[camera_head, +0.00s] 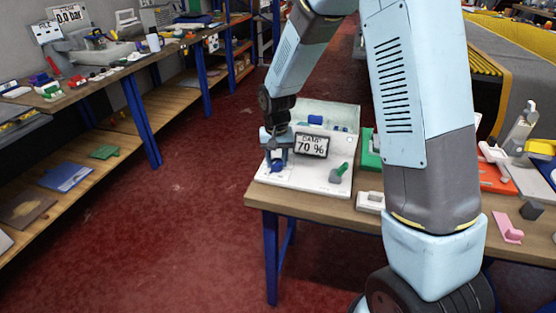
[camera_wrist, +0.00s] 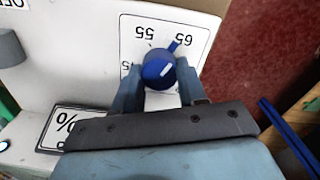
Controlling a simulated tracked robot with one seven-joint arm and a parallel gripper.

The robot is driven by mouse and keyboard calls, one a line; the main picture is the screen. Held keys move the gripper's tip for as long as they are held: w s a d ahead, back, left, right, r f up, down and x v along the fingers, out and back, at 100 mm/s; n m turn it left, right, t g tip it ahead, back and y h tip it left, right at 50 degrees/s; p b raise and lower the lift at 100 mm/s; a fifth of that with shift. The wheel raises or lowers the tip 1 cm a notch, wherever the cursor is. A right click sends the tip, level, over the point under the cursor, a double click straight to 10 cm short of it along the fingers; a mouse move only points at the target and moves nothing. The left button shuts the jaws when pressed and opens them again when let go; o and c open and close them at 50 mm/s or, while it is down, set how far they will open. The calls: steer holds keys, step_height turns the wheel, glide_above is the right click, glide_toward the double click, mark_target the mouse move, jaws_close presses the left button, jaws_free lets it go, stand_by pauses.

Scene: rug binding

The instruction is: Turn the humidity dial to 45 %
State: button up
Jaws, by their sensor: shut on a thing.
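The humidity dial is a round blue knob (camera_wrist: 158,68) with a white mark and a pointer end. It stands on a white scale plate (camera_wrist: 197,55) with upside-down numbers. The pointer end lies up and right, near 65; 55 is to its left, and lower numbers are partly hidden. My gripper (camera_wrist: 158,82) is shut on the dial, one finger on each side. In the head view the dial (camera_head: 277,167) shows under my gripper (camera_head: 276,157) at the left of a white unit (camera_head: 310,180). The display (camera_head: 311,146) reads DAMP 70 %.
A green lever (camera_head: 340,170) stands on the unit's right part. A clear box (camera_head: 330,112) is behind the display. Other panels and parts lie on the workbench (camera_head: 300,207) to the right. Open red floor (camera_head: 195,220) is at left, before another loaded bench.

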steer(key=n, duration=0.6)
steer(key=shift+s+a+n, duration=0.1)
steer(key=shift+s+n, duration=0.1)
steer(key=shift+n, duration=0.1)
steer(key=n, duration=1.2)
steer(key=shift+s+n, duration=0.1)
steer(key=shift+n, duration=0.2)
steer(key=n, duration=0.6)
steer(key=shift+n, duration=0.4)
steer(key=o, duration=1.1)
steer(key=shift+c, duration=0.2)
